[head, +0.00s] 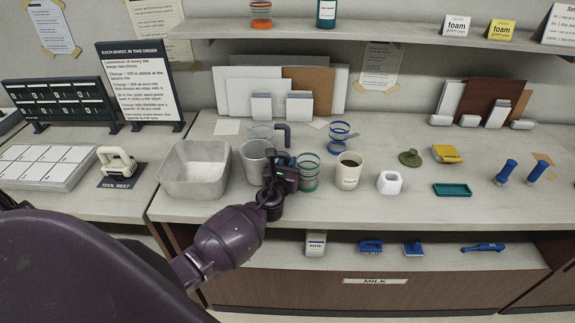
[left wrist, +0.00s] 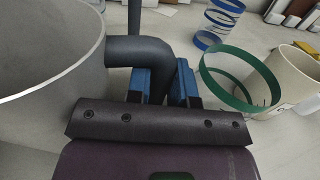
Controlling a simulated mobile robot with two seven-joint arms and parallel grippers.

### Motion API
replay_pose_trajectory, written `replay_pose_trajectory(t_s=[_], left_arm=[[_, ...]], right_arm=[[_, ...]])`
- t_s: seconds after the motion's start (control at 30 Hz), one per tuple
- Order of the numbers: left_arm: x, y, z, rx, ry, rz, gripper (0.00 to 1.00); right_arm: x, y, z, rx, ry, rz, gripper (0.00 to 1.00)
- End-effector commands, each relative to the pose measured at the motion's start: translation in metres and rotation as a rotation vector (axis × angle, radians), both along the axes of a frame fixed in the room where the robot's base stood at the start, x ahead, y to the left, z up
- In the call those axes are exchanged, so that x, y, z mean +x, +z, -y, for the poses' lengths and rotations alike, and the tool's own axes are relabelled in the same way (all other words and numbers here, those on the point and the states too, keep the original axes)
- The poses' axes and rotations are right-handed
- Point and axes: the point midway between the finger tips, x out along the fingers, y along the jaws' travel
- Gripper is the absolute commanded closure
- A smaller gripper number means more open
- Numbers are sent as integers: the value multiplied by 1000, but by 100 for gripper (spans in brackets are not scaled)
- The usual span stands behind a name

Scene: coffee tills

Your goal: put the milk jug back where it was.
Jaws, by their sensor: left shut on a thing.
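The milk jug (head: 254,158), a pale grey pitcher, is upright at the counter's front left. Its dark handle faces right. My left gripper (head: 283,172) is at that handle. In the left wrist view the jug's pale wall (left wrist: 50,80) fills the left side, and the blue fingers of my left gripper (left wrist: 163,88) are shut on either side of the dark handle (left wrist: 142,50). I cannot tell whether the jug's base touches the counter. A second jug (head: 260,131) with a dark handle stands just behind it. My right gripper is not in view.
A grey tub (head: 195,169) stands close left of the jug. Right of my gripper are a green wire ring holder (head: 308,172), a blue one (head: 339,137), a cream cup (head: 348,170) and a white pot (head: 389,182). An overhead shelf (head: 370,31) runs along the back.

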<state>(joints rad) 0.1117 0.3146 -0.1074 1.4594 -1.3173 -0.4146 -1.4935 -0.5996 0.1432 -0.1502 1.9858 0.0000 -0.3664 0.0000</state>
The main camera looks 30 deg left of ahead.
Motion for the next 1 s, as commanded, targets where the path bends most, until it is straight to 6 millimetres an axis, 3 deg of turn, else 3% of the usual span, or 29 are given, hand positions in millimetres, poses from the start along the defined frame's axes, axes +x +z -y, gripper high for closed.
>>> replay_pose_trajectory(t_s=[0.3,0.33,0.5,0.83,1.0], left_arm=[[0,-3,0,0,0,1,100],[0,-3,0,0,0,0,76],[0,-2,0,0,0,1,53],[0,-4,0,-2,1,1,53],[-18,-3,6,-1,-1,-1,53]], right_arm=[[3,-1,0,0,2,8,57],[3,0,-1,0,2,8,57],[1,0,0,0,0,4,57],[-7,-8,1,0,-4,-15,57],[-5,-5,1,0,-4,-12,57]])
